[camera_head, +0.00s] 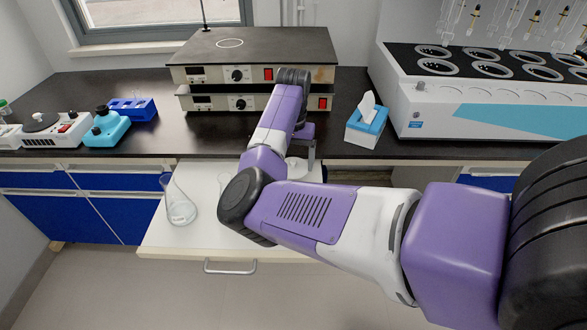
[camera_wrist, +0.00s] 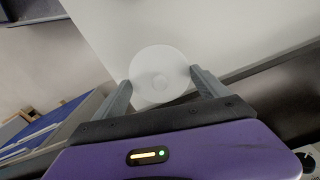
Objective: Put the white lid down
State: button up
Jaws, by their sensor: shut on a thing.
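The white lid (camera_wrist: 158,72) is a round white disc with a small raised centre, seen in the wrist view between the two fingers of my gripper (camera_wrist: 160,90). The fingers are shut on it from both sides. In the head view the lid (camera_head: 297,164) shows partly beside my gripper (camera_head: 305,160), over the white pull-out shelf (camera_head: 160,235). I cannot tell whether the lid touches the shelf or hangs above it. My arm hides part of the shelf.
A clear conical flask (camera_head: 180,208) stands on the shelf's left part; another glass piece (camera_head: 224,181) is partly hidden by my arm. Stacked hotplates (camera_head: 205,72), a tissue box (camera_head: 366,128) and a large white bath (camera_head: 480,112) stand on the dark counter behind. The shelf's front left is clear.

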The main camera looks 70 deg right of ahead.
aim_at(293, 166)
jog(key=shift+f, duration=1.65)
jog(key=shift+f, duration=0.15)
jog(key=o, duration=1.2)
notch_tip(293, 166, up, 12)
jog(key=shift+r, duration=0.2)
